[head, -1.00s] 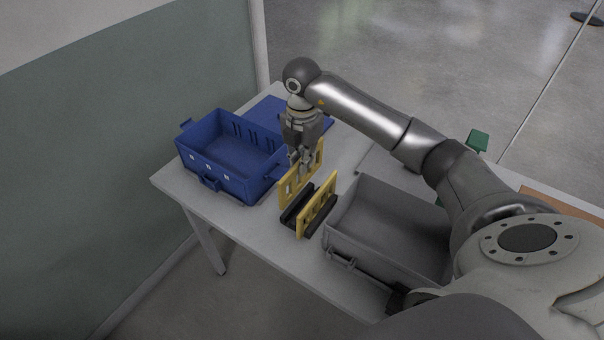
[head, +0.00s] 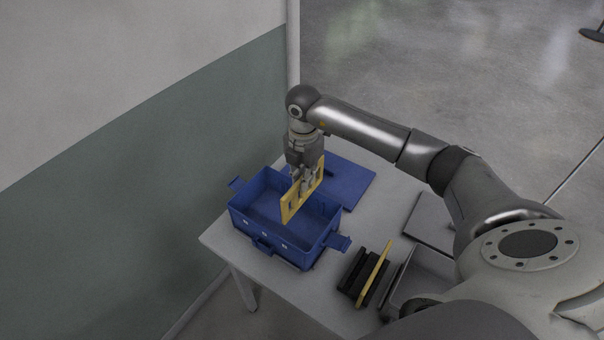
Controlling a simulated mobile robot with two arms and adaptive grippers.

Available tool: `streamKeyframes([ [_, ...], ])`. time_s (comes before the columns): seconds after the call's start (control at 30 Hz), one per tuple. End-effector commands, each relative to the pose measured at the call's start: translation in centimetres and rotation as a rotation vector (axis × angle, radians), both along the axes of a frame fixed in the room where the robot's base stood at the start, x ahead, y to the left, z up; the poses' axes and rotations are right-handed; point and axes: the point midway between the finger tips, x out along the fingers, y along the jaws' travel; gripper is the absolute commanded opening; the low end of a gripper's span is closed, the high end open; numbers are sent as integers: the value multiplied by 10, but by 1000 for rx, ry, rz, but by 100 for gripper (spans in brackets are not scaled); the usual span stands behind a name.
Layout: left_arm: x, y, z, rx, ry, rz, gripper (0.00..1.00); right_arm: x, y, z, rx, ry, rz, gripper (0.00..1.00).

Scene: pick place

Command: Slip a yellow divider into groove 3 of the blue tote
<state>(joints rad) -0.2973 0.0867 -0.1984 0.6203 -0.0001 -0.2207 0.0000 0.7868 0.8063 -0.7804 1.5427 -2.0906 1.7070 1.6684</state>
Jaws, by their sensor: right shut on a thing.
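The blue tote (head: 246,219) stands open on the table against the wall side, with a latch handle on each end. The grooves are too small or hidden behind the divider to make out. A second yellow divider (head: 376,273) stands in a black rack (head: 354,275) right of the tote. My left gripper is not in view.
A flat blue lid (head: 347,183) lies behind the tote. Right of the rack is a grey bin (head: 398,283), mostly hidden by my arm. Bare table (head: 387,208) shows between the lid and the bin. The wall is close on the left.

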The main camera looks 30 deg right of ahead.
Motion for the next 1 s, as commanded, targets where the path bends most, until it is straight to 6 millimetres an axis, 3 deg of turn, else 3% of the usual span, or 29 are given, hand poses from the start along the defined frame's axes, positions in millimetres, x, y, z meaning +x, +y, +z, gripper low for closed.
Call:
streamKeyframes([
  [0.1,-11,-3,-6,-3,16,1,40,0,0,-6,0,1,0,0],
  [0.3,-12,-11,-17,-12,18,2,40,0,0,-22,0,0,1,0],
  [0.7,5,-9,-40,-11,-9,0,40,0,0,-56,0,0,0,0],
  [1.0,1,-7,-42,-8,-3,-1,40,0,0,-59,0,-1,0,0],
])
